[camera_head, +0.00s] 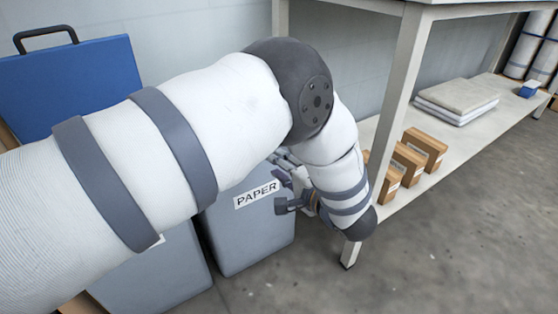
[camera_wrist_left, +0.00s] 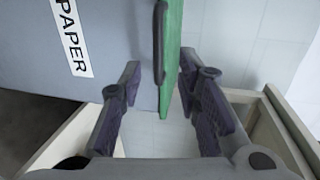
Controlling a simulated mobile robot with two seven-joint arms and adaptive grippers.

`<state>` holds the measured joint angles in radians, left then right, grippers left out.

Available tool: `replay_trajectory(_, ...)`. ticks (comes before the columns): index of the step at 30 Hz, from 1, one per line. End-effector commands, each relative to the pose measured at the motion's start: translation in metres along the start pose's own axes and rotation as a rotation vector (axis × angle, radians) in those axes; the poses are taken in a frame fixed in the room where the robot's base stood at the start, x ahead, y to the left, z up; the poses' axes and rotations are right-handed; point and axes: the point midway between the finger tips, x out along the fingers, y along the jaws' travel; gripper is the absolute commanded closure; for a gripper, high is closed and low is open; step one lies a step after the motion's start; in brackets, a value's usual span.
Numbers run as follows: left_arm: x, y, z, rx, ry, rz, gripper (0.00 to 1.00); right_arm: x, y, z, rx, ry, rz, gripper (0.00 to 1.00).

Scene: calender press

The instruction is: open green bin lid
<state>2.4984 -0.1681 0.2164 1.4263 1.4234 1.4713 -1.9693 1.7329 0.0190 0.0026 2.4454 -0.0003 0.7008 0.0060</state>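The grey bin with the PAPER label (camera_head: 256,194) is partly hidden behind my left arm in the head view. In the left wrist view, the bin's grey front (camera_wrist_left: 110,40) appears turned sideways. Its green lid (camera_wrist_left: 173,60) shows there as a thin strip along the bin's top edge and looks closed. A dark bar handle (camera_wrist_left: 160,45) sits on the lid's front edge. My left gripper (camera_head: 281,192) is at the upper right of the bin. In the wrist view its fingers (camera_wrist_left: 162,75) are apart, one on each side of the handle and lid edge. My right gripper is not in view.
A blue lid (camera_head: 75,85) stands raised at the left, above another grey bin (camera_head: 160,275). A shelf table (camera_head: 400,100) with cardboard boxes (camera_head: 408,160) on its lower board stands close right of my left gripper. The floor at the front right is clear.

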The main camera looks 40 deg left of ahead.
Motion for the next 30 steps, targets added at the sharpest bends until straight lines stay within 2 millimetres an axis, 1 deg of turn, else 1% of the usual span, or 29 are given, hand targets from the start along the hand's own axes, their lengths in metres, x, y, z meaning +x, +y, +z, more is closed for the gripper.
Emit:
replay_trajectory(1,0.014,0.004,0.001,0.002,-0.003,0.0,0.69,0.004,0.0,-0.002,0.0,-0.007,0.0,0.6)
replay_trajectory(4,0.039,0.005,0.001,0.003,-0.002,0.001,0.69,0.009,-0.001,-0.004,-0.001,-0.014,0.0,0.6)
replay_trajectory(7,0.058,0.004,0.0,0.003,0.0,0.002,0.69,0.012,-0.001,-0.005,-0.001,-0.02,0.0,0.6)
replay_trajectory(10,0.07,0.003,0.0,0.0,0.001,0.002,0.69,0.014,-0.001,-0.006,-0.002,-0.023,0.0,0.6)
replay_trajectory(13,0.076,0.002,0.0,0.0,0.002,0.002,0.69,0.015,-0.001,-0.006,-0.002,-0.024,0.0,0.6)
replay_trajectory(20,0.076,0.001,0.0,0.001,0.003,0.001,0.69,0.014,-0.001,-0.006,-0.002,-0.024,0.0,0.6)
replay_trajectory(21,0.076,0.001,0.0,0.001,0.003,0.001,0.78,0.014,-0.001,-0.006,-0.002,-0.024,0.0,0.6)
replay_trajectory(24,0.076,0.001,0.0,0.001,0.003,0.001,1.0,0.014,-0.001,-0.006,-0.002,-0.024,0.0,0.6)
replay_trajectory(30,0.076,0.001,0.0,0.001,0.003,0.002,1.0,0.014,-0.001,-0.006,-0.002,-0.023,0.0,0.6)
